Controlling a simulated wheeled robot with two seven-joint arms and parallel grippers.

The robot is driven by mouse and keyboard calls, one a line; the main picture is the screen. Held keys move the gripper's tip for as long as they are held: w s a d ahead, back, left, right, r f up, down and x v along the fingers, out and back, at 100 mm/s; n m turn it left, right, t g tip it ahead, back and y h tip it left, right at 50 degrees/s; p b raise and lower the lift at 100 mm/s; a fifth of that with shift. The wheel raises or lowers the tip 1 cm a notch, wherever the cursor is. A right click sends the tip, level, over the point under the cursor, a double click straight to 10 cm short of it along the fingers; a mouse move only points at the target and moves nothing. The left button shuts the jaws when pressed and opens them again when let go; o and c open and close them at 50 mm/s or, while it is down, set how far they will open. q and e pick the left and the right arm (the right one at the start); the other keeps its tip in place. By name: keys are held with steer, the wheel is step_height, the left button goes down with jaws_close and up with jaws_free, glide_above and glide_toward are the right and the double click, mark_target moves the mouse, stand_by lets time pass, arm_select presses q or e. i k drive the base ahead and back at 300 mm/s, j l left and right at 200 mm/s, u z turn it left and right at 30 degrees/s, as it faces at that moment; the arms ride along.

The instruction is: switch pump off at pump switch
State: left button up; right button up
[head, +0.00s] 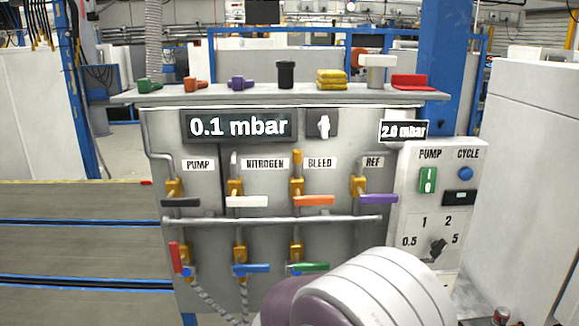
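The pump switch (428,181) is a green rocker marked I and 0 under the label PUMP, on the upper left of the light grey control box (473,215) at the right of the station. It is lit or coloured green; which side is pressed I cannot tell. Neither of my grippers shows in the head view. A white and purple link of my arm fills the bottom middle, below and left of the control box, and does not cover the switch.
Beside the switch are a blue CYCLE button (465,173), a small black display (459,198) and a black selector knob (437,247). Left of the box, the grey panel (340,225) carries several coloured valve handles and a 0.1 mbar display (239,126). A shelf (211,97) on top holds loose parts.

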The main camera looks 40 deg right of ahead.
mark_target(428, 175)
steer(key=k+l+z, duration=0.25)
steer(key=z, duration=0.15)
steer(key=k+l+z, duration=0.15)
steer(key=l+z, duration=0.35)
steer(key=z, duration=0.75)
steer(key=i+j+z, duration=0.1)
steer(key=i+j, duration=0.1)
steer(key=i, duration=0.1)
